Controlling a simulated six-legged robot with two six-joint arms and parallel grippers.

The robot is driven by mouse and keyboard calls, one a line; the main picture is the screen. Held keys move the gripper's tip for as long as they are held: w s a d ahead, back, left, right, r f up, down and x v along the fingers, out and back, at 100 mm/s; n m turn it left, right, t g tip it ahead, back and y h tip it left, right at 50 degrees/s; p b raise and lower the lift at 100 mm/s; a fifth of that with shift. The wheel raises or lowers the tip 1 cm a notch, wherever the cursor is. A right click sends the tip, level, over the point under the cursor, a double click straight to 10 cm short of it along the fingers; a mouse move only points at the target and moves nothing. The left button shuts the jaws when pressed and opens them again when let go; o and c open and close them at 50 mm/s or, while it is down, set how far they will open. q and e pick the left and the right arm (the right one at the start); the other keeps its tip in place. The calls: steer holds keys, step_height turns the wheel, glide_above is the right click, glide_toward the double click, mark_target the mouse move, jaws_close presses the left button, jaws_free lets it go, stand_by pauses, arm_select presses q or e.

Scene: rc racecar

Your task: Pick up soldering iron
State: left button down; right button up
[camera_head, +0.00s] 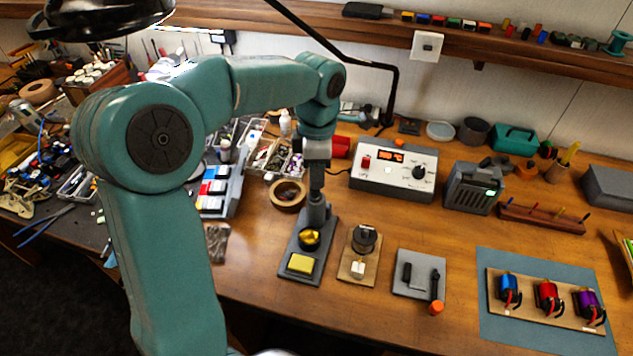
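A grey soldering stand (286,265) sits near the front edge of the bench, with a brass-coloured tip cleaner (310,237) and a yellow sponge (300,263) on it. A grey upright piece (318,212) rises at its back; I cannot clearly make out the soldering iron apart from the holder. My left arm reaches in from the left, and my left gripper (316,180) points down right over that upright piece. Its fingers are small and dark, so I cannot tell whether they are open or grip anything. My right gripper is not in view.
Right of the stand are a solder spool holder (345,271), a grey plate with tools (410,285) and a blue-grey mat (484,312) with motors. A white control station (390,196) stands behind. A tape roll (287,196) lies close to the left gripper.

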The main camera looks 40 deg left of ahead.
arm_select(q)
steer(key=shift+s+a, duration=0.1)
steer(key=shift+s, duration=0.15)
steer(key=shift+w+d, duration=0.2)
steer(key=shift+w, duration=0.1)
step_height(320, 180, up, 20)
steer(key=p, duration=0.2)
steer(key=shift+s, duration=0.15)
steer(key=shift+a, duration=0.1)
